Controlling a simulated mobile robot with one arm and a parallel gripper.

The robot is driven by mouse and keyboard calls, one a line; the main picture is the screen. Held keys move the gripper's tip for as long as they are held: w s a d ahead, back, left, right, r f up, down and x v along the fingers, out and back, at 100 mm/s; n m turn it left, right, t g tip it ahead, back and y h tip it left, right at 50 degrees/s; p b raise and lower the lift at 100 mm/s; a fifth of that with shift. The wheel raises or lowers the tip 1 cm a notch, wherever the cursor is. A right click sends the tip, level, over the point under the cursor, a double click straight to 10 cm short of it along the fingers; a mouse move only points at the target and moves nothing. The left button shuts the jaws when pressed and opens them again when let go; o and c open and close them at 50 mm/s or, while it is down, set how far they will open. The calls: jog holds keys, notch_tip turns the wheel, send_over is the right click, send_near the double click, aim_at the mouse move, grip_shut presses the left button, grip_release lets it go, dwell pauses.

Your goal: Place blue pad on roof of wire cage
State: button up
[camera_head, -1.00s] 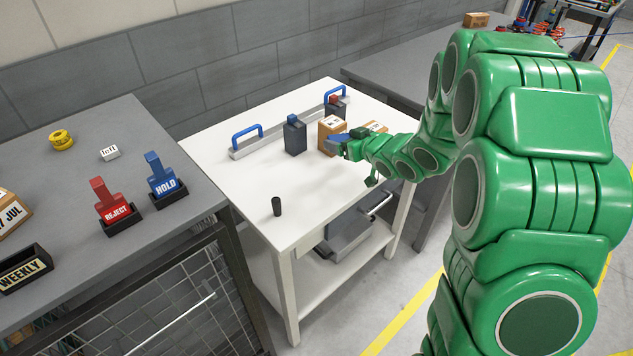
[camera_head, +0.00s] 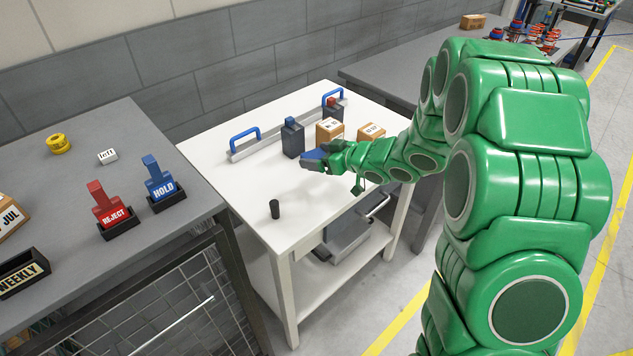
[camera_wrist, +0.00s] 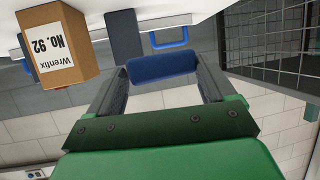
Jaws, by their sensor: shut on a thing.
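The blue pad (camera_wrist: 162,66) is between the two dark fingers of my gripper (camera_wrist: 163,75) in the wrist view, clamped at both sides. The wire cage (camera_head: 185,298) stands at the left, with mesh sides and a flat grey roof (camera_head: 85,160). Part of its mesh also shows at the upper right of the wrist view (camera_wrist: 275,40). My gripper is to the right of the cage, apart from it.
The roof bears a red REJECT stamp (camera_head: 108,208), a blue HOLD stamp (camera_head: 160,182), a yellow roll (camera_head: 58,144) and a WEEKLY holder (camera_head: 22,272).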

aim_at(319, 186)
jog(key=shift+f, duration=4.25)
jog(key=shift+f, duration=0.25)
jog(key=o, duration=0.9)
jog(key=shift+v, duration=3.9)
jog(key=shift+w, duration=0.1)
